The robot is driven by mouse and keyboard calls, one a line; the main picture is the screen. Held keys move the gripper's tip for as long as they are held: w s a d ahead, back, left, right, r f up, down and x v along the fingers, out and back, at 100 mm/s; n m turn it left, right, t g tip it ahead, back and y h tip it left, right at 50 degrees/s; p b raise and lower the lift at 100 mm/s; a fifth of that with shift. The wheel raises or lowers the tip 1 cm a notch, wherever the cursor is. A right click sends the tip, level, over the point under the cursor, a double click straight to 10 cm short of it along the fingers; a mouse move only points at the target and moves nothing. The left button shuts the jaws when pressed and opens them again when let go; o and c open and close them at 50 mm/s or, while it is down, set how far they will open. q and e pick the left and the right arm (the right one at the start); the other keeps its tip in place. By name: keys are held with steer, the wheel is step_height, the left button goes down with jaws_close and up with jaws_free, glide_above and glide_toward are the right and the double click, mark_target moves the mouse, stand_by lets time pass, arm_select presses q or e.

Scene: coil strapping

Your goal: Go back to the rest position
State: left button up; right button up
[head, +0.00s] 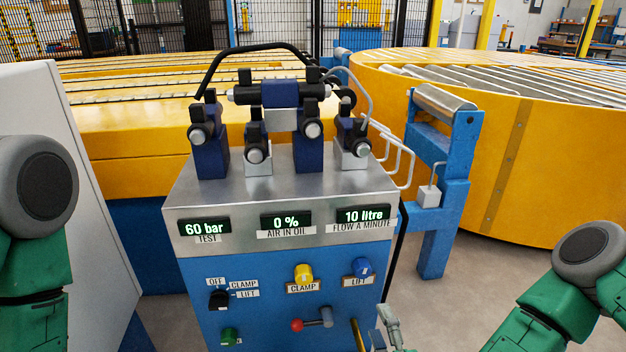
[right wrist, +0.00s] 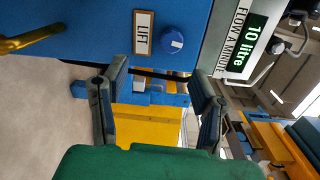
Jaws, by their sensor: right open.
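My right gripper (head: 388,332) is at the bottom edge of the head view, low in front of the blue control panel's right side. In the right wrist view its two fingers (right wrist: 160,78) are spread apart with nothing between them. They are near the blue LIFT knob (right wrist: 172,40), which also shows in the head view (head: 362,267). I cannot tell whether they touch the panel. My left arm shows at the left edge of the head view, but its gripper is out of view.
The control cabinet (head: 280,216) has displays reading 60 bar, 0 % and 10 litre. It carries a yellow CLAMP knob (head: 303,272), a red-tipped lever (head: 312,322) and dark valves on top. A pale panel (head: 95,180) stands left. Yellow roller conveyors (head: 450,160) stand behind. Floor shows at right.

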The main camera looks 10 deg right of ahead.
steer(key=s+a+f+n+g+y, duration=0.4)
steer(key=s+a+f+n+g, duration=0.1)
steer(key=s+f+n+g, duration=0.45)
steer(key=s+d+f+n+g+h, duration=0.2)
steer(key=s+d+f+n+g, duration=0.15)
steer(key=s+d+n, duration=0.35)
steer(key=s+d+r+n+g+h, duration=0.1)
steer(key=s+d+n+g+h, duration=0.25)
steer(key=s+d, duration=0.5)
step_height(320, 180, up, 16)
steer(key=w+m+p, duration=0.1)
steer(key=p, duration=1.5)
steer(key=shift+d+r+p, duration=0.25)
steer(key=shift+p, duration=0.05)
